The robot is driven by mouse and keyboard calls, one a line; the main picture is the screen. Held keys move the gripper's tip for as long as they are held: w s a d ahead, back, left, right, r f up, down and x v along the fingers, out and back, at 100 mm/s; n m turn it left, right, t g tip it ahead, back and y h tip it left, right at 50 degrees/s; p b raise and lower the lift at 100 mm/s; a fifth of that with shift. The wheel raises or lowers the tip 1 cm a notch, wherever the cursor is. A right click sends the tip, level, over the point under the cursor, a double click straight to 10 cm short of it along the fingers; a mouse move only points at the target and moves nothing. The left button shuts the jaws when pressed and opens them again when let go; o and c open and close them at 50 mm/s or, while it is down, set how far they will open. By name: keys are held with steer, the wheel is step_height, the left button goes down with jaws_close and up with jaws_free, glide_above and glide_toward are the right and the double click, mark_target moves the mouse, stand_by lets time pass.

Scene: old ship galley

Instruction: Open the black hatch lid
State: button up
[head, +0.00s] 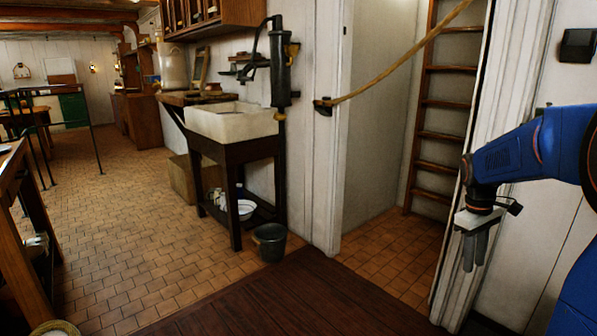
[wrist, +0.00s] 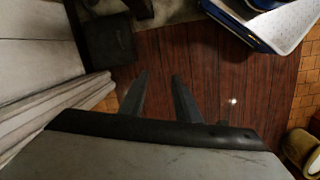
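I cannot make out a black hatch lid for certain in either view. A small black box (head: 578,45) is fixed to the white wall at the upper right of the head view. A dark, box-like object (wrist: 108,38) shows at the upper left of the wrist view; I cannot tell what it is. My gripper (head: 474,262) hangs pointing down at the right of the head view, beside the white door frame. In the wrist view my gripper (wrist: 160,75) has its two fingers apart with nothing between them, above the dark red plank floor.
A rope (head: 405,52) crosses the doorway, which has a wooden ladder (head: 433,130) inside. A white sink (head: 230,121) on a dark stand and a bucket (head: 269,241) are left of it. A wooden table (head: 22,225) stands far left.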

steer(key=s+a+m+t, duration=0.2)
steer(key=s+a, duration=0.7)
steer(key=s, duration=0.3)
steer(key=s+a+r+m+t+y, duration=0.1)
steer(key=s+a+m+t, duration=0.1)
steer(key=s+a, duration=0.8)
steer(key=s+t, duration=0.1)
steer(key=s, duration=0.1)
steer(key=shift+s+r+t, duration=0.2)
steer(key=shift+s+t, duration=0.1)
steer(key=shift+s, duration=0.1)
steer(key=shift+s+a+f, duration=0.15)
steer(key=shift+s+a, duration=0.05)
steer(key=shift+c, duration=0.9)
steer(key=shift+s+f, duration=0.1)
jaws_close()
